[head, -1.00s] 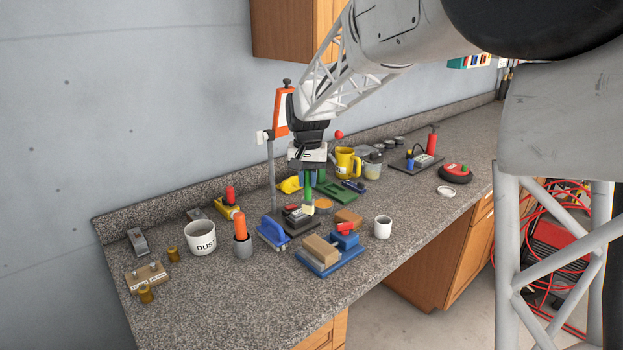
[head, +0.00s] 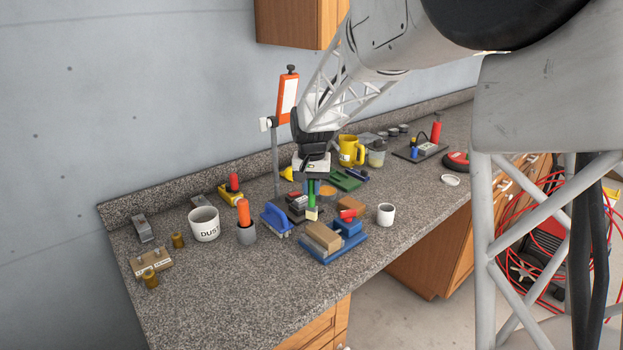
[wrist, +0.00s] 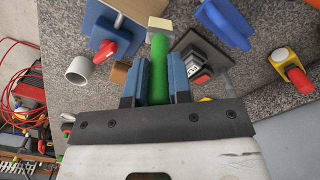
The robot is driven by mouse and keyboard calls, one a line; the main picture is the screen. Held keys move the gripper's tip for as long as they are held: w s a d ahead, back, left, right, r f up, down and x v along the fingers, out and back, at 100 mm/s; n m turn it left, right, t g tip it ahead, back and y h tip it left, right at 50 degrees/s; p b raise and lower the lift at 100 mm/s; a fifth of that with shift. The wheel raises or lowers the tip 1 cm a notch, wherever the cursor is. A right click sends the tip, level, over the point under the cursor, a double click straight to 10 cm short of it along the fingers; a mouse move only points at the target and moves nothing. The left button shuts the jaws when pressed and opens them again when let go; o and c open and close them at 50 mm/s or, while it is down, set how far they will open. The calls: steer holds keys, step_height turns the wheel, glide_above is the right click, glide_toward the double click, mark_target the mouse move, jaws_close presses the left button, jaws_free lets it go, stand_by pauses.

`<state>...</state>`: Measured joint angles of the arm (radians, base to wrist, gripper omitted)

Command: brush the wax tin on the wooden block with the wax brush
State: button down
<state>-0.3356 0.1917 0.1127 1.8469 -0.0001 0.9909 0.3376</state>
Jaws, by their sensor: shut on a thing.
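My gripper (head: 312,180) is shut on the wax brush, whose green handle (head: 311,194) points down to a cream bristle end (head: 312,214). The wrist view shows the green handle (wrist: 158,65) between my blue fingers, with the bristle end (wrist: 159,24) beyond. Bristle contact cannot be told.
A white cup (head: 386,214) is right. The front left counter (head: 220,290) is clear.

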steer(key=shift+f, duration=0.55)
steer(key=shift+s+d, duration=3.5)
steer(key=shift+d, duration=0.05)
steer(key=shift+w+a+f, duration=0.2)
steer(key=shift+w+a, duration=3.3)
steer(key=shift+r, duration=4)
